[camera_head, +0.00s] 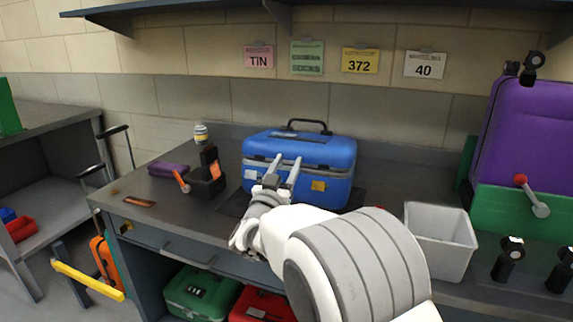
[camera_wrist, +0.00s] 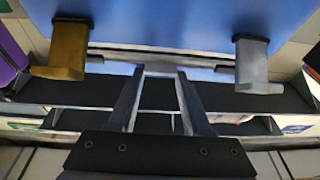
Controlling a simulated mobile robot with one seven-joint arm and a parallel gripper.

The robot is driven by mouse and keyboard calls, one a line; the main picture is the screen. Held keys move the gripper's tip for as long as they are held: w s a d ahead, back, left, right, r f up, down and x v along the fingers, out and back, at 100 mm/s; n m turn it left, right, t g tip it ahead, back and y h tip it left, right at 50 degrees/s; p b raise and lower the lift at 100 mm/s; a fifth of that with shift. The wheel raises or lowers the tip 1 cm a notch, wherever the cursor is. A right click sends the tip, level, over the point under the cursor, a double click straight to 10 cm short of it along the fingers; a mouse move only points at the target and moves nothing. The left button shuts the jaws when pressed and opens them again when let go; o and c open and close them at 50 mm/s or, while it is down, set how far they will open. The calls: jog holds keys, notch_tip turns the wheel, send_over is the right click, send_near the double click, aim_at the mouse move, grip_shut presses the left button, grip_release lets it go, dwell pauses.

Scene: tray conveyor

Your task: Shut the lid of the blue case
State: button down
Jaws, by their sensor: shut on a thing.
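The blue case (camera_head: 332,150) stands on the workbench, with its lid (camera_head: 284,137) down over the body and a handle (camera_head: 305,125) on top. A grey seam runs along the front; I cannot tell whether a small gap remains there. My gripper (camera_head: 284,165) is at the middle of the case front, its two fingers a little apart at the lid's front edge and closed on it. In the wrist view, my gripper (camera_wrist: 160,70) sits between a gold latch (camera_wrist: 70,48) and a grey latch (camera_wrist: 252,62), both sticking out. The exact contact at the fingertips is hidden.
A black holder (camera_head: 207,185) with an orange-handled tool and a purple pouch (camera_head: 168,169) lie left of the case. A white bin (camera_head: 438,238) stands right of it. A purple case with a green base (camera_head: 535,130) is at far right. A shelf hangs above.

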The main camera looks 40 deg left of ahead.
jog(key=shift+c, duration=2.2)
grip_release()
jog(key=shift+w+d+f, duration=0.15)
jog(key=shift+w+d, duration=0.1)
jog(key=shift+w, duration=0.05)
jog(key=shift+o, duration=0.6)
jog(key=shift+s, duration=0.1)
jog(key=p+v, duration=0.2)
jog(key=v, duration=1.5)
jog(key=shift+s+p, duration=0.35)
jog(key=shift+p, duration=0.05)
jog(key=shift+a, duration=0.1)
